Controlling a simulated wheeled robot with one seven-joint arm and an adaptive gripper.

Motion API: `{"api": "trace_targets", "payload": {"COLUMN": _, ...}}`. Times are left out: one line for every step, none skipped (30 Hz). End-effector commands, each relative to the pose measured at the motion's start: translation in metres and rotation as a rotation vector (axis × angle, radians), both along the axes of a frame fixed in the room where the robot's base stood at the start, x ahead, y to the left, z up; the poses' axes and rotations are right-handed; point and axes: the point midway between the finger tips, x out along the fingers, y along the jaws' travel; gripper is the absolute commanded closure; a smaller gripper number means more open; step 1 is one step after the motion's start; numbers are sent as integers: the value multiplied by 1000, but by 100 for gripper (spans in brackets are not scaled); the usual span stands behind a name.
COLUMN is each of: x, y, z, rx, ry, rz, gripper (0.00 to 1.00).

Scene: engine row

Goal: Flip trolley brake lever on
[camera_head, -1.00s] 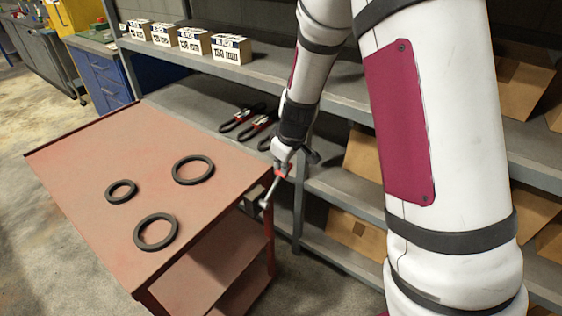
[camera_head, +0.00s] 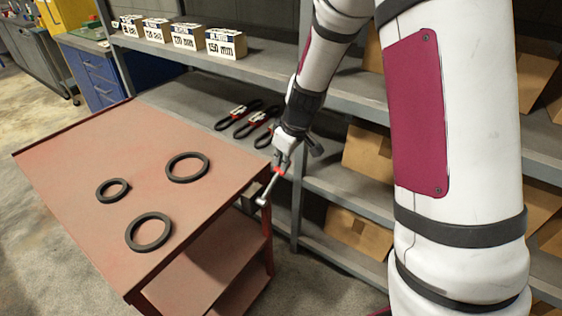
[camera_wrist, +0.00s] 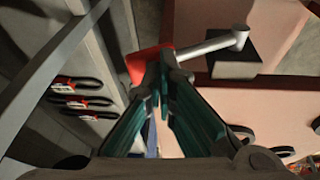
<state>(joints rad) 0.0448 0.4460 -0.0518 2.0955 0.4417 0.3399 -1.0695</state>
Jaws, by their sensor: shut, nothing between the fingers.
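The trolley (camera_head: 110,150) is red-brown with a flat top and lower shelves. Its brake lever (camera_head: 269,188) is a silver rod with a red end, at the trolley's right corner. In the wrist view the lever (camera_wrist: 208,47) runs from a round silver hub by a dark block (camera_wrist: 235,62) to the red end (camera_wrist: 143,64). My gripper (camera_head: 281,162) points down at the red end in the head view. In the wrist view my gripper's fingertips (camera_wrist: 163,68) are together, over or against the red end. Whether they touch it I cannot tell.
Three black rings, one of them (camera_head: 149,231), lie on the trolley top. A grey shelf rack (camera_head: 200,105) stands close behind, with black-and-red belts (camera_head: 238,117), labelled boxes (camera_head: 226,44) and cardboard boxes (camera_head: 367,152). Floor is open at left.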

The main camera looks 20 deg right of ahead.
Motion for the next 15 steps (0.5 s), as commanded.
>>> {"api": "trace_targets", "payload": {"x": 3, "y": -3, "z": -4, "rx": 13, "ry": 8, "rz": -3, "gripper": 100}}
{"api": "trace_targets", "payload": {"x": 4, "y": -4, "z": -6, "rx": 22, "ry": 14, "rz": -4, "gripper": 100}}
{"api": "trace_targets", "payload": {"x": 5, "y": -6, "z": -8, "rx": 36, "ry": 25, "rz": -4, "gripper": 100}}
{"api": "trace_targets", "payload": {"x": 6, "y": -7, "z": -9, "rx": 48, "ry": 33, "rz": -5, "gripper": 100}}
{"api": "trace_targets", "payload": {"x": 7, "y": -8, "z": -11, "rx": 62, "ry": 43, "rz": -5, "gripper": 100}}
{"api": "trace_targets", "payload": {"x": 8, "y": -10, "z": -14, "rx": 81, "ry": 56, "rz": -6, "gripper": 100}}
{"api": "trace_targets", "payload": {"x": 9, "y": -11, "z": -16, "rx": 97, "ry": 68, "rz": -6, "gripper": 100}}
{"api": "trace_targets", "payload": {"x": 10, "y": -13, "z": -18, "rx": 114, "ry": 79, "rz": -7, "gripper": 100}}
{"api": "trace_targets", "payload": {"x": 12, "y": -14, "z": -22, "rx": 138, "ry": 97, "rz": -7, "gripper": 100}}
{"api": "trace_targets", "payload": {"x": 13, "y": -16, "z": -24, "rx": 157, "ry": 110, "rz": -7, "gripper": 100}}
{"api": "trace_targets", "payload": {"x": 13, "y": -17, "z": -27, "rx": 176, "ry": 124, "rz": -7, "gripper": 100}}
{"api": "trace_targets", "payload": {"x": 14, "y": -18, "z": -30, "rx": 202, "ry": 143, "rz": -6, "gripper": 100}}
{"api": "trace_targets", "payload": {"x": 15, "y": -20, "z": -33, "rx": 222, "ry": 158, "rz": -6, "gripper": 100}}
{"api": "trace_targets", "payload": {"x": 16, "y": -21, "z": -35, "rx": 243, "ry": 174, "rz": -6, "gripper": 100}}
{"api": "trace_targets", "payload": {"x": 17, "y": -22, "z": -39, "rx": 271, "ry": 195, "rz": -6, "gripper": 100}}
